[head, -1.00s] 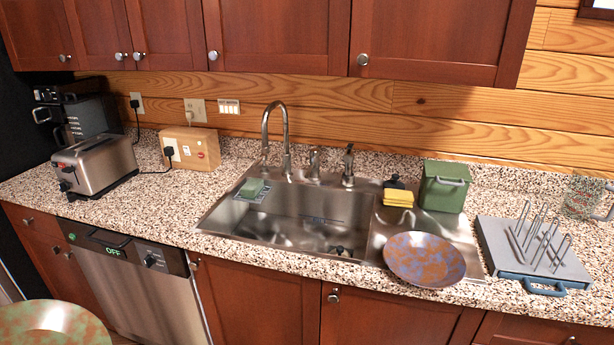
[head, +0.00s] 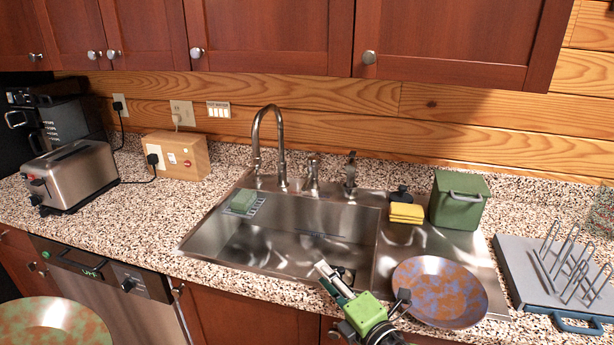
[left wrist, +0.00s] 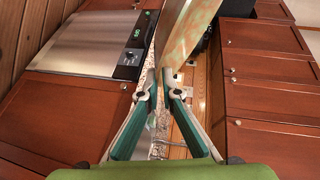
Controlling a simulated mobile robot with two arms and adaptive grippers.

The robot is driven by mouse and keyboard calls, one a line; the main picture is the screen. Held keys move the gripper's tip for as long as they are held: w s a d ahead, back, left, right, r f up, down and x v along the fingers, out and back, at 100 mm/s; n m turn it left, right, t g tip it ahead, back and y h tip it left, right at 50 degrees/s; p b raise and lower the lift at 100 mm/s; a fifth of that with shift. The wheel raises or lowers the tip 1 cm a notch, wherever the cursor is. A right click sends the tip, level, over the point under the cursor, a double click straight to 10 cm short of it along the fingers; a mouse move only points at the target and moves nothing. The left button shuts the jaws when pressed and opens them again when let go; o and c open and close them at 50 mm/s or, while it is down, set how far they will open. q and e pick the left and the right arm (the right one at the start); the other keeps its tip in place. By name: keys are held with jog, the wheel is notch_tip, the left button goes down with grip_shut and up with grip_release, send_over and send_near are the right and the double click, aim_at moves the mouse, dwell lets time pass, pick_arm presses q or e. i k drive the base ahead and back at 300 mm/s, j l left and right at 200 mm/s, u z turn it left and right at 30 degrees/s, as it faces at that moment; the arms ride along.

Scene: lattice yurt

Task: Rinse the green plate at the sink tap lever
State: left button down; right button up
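The green plate (head: 50,325), mottled green and orange, is partly cut off at the lower left of the head view. In the left wrist view the green plate (left wrist: 177,32) stands edge-on between the fingers of my left gripper (left wrist: 160,85), which is shut on its rim. The left gripper is outside the head view. My right gripper (head: 331,278) is in front of the sink's near edge; its finger gap is unclear. The steel sink (head: 255,255) has a tall curved tap (head: 256,140). Two short fittings stand right of it, the farther one (head: 350,175) lever-like.
A purple-brown mottled plate (head: 440,291) sits at the sink's right front. A yellow sponge (head: 406,212), green bin (head: 459,200) and grey peg rack (head: 527,270) stand right. A green sponge (head: 243,200) lies at the basin's left. A toaster (head: 75,175) stands left.

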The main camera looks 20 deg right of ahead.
aim_at(305, 185)
jog(key=i+l, duration=0.3)
jog(key=i, duration=0.2)
jog(key=i+l, duration=0.25)
jog(key=i, duration=0.25)
